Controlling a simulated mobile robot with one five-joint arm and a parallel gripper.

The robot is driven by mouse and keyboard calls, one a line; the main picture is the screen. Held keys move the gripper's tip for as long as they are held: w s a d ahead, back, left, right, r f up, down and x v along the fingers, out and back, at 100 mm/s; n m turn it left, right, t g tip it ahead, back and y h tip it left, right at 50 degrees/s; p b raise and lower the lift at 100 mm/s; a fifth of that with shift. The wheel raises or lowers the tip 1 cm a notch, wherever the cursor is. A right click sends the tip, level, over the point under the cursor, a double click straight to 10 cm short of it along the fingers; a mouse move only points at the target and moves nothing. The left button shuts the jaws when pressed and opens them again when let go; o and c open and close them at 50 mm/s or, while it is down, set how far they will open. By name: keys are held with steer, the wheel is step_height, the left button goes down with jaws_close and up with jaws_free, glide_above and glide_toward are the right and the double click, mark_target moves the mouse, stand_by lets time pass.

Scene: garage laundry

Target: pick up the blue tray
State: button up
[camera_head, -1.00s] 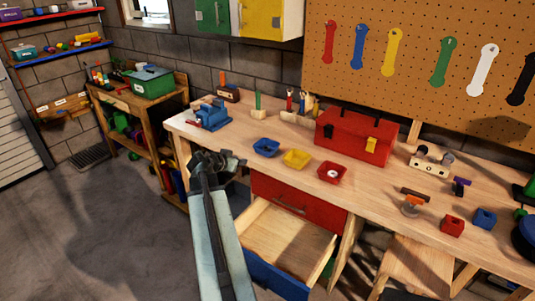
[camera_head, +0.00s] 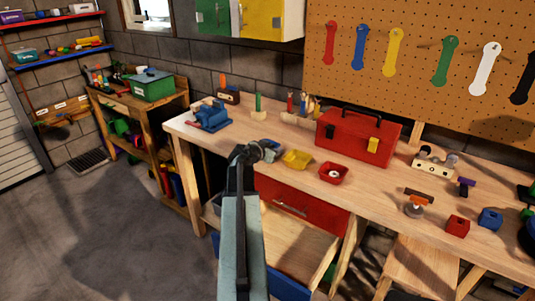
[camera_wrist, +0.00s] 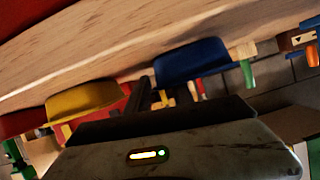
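The blue tray (camera_wrist: 195,62) shows in the wrist view, just beyond my gripper and right of centre, on the pale wooden workbench (camera_wrist: 95,45). That view is tilted and roughly upside down. My gripper (camera_wrist: 163,92) has two dark fingers with a gap between them, and nothing shows held. In the head view my gripper (camera_head: 258,151) is over the front edge of the bench, at the blue tray's place, and mostly hides the tray. I cannot tell whether a finger touches it.
A yellow tray (camera_head: 297,159) and a red tray (camera_head: 333,173) stand to the right. A red toolbox (camera_head: 350,137) is behind them and a blue vise (camera_head: 210,117) is to the left. An open drawer (camera_head: 290,237) juts out below the bench.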

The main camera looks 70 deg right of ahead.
steer(key=shift+s+d+f, duration=0.1)
steer(key=shift+d+f, duration=0.1)
steer(key=shift+d, duration=0.2)
steer(key=shift+r, duration=0.1)
jaws_close()
stand_by(1.0)
